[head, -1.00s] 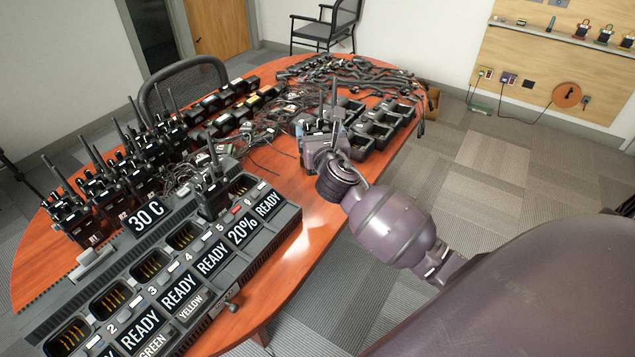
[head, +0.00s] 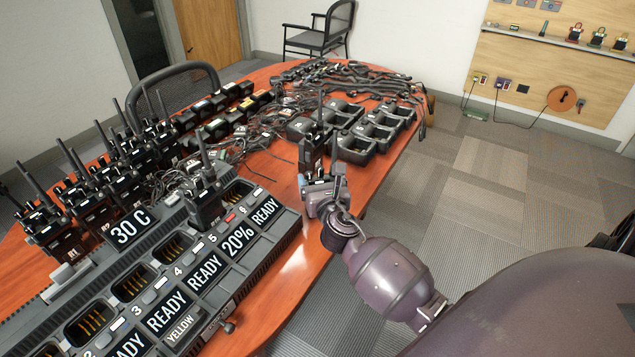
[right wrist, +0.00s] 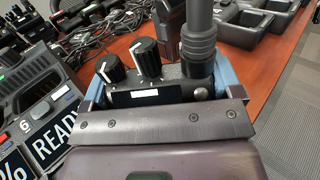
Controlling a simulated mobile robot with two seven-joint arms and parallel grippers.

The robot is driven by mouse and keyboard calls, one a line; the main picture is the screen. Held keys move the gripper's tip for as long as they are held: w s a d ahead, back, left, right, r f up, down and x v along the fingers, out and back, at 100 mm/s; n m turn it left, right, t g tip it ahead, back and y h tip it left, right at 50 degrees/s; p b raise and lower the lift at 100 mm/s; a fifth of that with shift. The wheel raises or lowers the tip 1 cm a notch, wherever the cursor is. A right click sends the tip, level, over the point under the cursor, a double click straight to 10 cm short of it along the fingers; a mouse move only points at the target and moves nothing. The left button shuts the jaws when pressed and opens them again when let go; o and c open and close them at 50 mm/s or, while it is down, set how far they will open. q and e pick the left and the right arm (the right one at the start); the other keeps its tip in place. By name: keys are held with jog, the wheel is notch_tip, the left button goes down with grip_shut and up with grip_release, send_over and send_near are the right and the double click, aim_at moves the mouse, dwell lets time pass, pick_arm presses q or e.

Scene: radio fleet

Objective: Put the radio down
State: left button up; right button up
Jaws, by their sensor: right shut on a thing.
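A black radio (head: 313,158) with a tall antenna is upright in my right gripper (head: 322,185). In the right wrist view the radio's top (right wrist: 160,85) shows two knobs and the thick antenna base between the blue-lined fingers of the right gripper (right wrist: 158,88), which is shut on it. The radio is over the clear strip of the red-brown table (head: 275,165), right of the charger. Its lower end is hidden, so I cannot tell whether it touches the table. My left gripper is not in view.
A multi-slot charger (head: 170,285) with READY labels fills the left front; one radio (head: 207,200) stands in a slot. Several radios (head: 125,180) stand behind it. Empty single chargers (head: 375,135) and cables (head: 255,130) lie farther back. The table's right edge is close.

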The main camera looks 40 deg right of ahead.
jog(key=shift+r, duration=0.15)
jog(key=shift+f, duration=0.25)
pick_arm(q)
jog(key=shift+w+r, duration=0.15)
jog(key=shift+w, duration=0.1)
pick_arm(e)
jog(key=o, duration=1)
jog(key=shift+r, duration=0.1)
